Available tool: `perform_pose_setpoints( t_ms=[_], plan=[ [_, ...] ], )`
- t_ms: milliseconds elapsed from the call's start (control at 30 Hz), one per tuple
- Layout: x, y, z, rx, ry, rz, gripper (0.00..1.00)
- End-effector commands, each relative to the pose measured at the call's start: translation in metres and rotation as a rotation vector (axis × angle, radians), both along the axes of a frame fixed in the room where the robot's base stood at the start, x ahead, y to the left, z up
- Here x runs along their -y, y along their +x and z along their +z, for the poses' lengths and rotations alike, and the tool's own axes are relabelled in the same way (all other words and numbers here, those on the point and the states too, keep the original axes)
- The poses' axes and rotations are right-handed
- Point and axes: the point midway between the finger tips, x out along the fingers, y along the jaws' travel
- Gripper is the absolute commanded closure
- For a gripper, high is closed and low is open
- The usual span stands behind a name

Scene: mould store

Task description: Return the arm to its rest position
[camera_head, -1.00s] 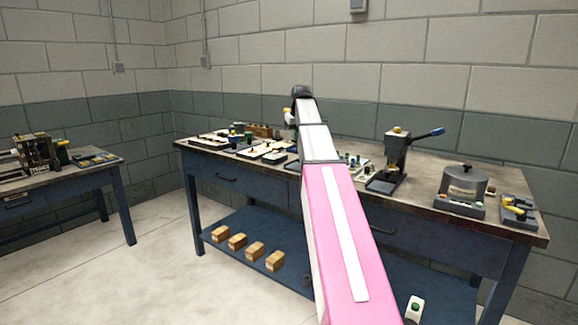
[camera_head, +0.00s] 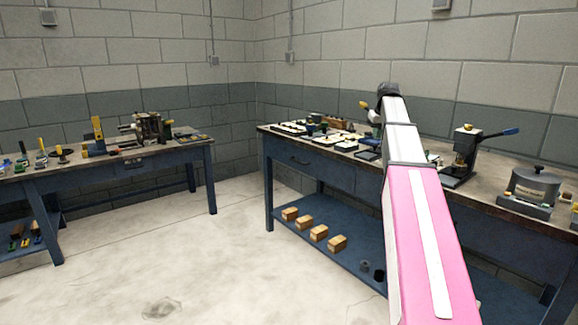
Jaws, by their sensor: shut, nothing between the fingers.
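My arm, with a pink link and pale links beyond it, reaches from the lower right up over the right workbench (camera_head: 487,194) and ends in a dark joint. A small pale and yellowish part shows just left of that joint; I cannot tell what it is. My gripper's fingers do not show; the arm may hide them.
A lever press (camera_head: 465,152) and a round lidded pot (camera_head: 534,184) stand on the right workbench. Several wooden blocks (camera_head: 318,233) lie on its lower shelf. Another workbench (camera_head: 130,164) with tools stands at left. The floor (camera_head: 215,270) between is clear.

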Motion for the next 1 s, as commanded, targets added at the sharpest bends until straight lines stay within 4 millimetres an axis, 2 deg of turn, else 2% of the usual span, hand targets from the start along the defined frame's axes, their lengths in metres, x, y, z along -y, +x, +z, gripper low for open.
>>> perform_pose_setpoints(
  t_ms=[333,567,767,1000],
  plan=[
    [-0.012,-0.009,-0.039,-0.02,0.004,-0.009,1.0],
    [-0.026,-0.021,-0.083,-0.041,0.008,-0.02,1.0],
    [-0.045,-0.041,-0.139,-0.07,0.012,-0.034,1.0],
    [-0.079,-0.089,-0.238,-0.126,0.013,-0.062,1.0]
  ],
)
